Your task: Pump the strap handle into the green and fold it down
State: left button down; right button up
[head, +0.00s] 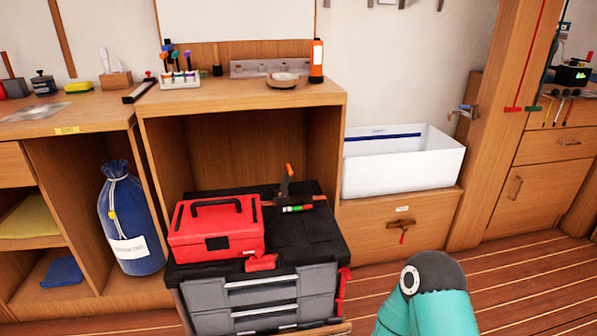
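A ratchet strap handle (286,185), dark with an orange tip, stands up, slightly tilted, on the black lid of a tool chest, just right of a red toolbox. At its foot is a small gauge (297,209) with a green part and a red part; its exact reading is too small to tell. The red toolbox (215,228) has a black carry handle and sits on the left of the black and grey tool chest (305,240). A red strap piece runs between the toolbox and the handle. Neither of my grippers is in view.
A teal arm link of mine shows at the bottom right. A blue bag (130,220) stands left of the chest, and a wooden shelf unit (240,97) rises behind it. A white bin (403,165) stands on a drawer unit at the right. The plank floor (520,285) at right is clear.

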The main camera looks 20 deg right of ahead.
aim_at(287, 176)
jog(key=u, duration=2)
jog(key=i, duration=0.1)
jog(key=z, duration=3.05)
jog(key=k, duration=1)
jog(key=u, duration=0.35)
jog(key=i, duration=0.75)
jog(key=u, duration=0.05)
